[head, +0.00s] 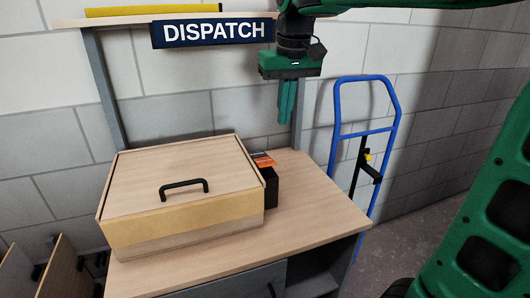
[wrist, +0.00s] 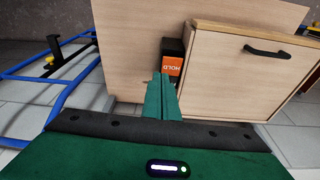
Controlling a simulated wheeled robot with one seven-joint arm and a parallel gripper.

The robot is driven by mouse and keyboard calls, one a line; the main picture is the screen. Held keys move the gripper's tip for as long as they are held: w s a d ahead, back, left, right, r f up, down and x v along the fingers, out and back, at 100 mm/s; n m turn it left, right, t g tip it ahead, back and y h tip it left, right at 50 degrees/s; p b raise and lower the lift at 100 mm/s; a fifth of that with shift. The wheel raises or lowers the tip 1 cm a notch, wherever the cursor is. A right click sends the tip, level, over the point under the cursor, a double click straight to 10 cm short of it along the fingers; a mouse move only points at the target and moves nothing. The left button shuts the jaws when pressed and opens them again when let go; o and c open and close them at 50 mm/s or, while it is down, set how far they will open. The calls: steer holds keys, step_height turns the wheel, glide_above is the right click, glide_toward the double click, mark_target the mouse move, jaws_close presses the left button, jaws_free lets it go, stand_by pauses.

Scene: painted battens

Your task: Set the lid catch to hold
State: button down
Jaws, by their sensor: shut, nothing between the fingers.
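A wooden box (head: 180,246) stands on the bench, its lid (head: 140,175) lying closed with a black bar handle (head: 184,188). Against the box's right side is a small black block (head: 271,191) with an orange face (head: 264,160). In the wrist view the orange face (wrist: 172,66) reads HOLD, upside down. I cannot make out a separate lever or its position. My gripper (head: 286,122) points down above the back right of the bench, higher than the block and apart from it. Its green fingers (wrist: 161,74) are together and empty, covering part of the view below the label.
The bench top (head: 320,205) is bare to the right of the box. A DISPATCH sign (head: 214,32) hangs from the shelf above, left of my arm. A blue hand truck (head: 335,125) stands right of the bench. Boards (head: 58,265) stand at the lower left.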

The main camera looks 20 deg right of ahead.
steer(key=shift+n, duration=0.3)
steer(key=a, duration=0.1)
steer(key=w+a+r, duration=0.1)
steer(key=w+a, duration=0.1)
steer(key=shift+a+r, duration=0.1)
steer(key=shift+r, duration=0.25)
glide_above(266, 162)
steer(key=f, duration=0.8)
steer(key=s+f, duration=0.1)
steer(key=f, duration=0.3)
steer(key=shift+f, duration=0.9)
steer(key=shift+a, duration=0.1)
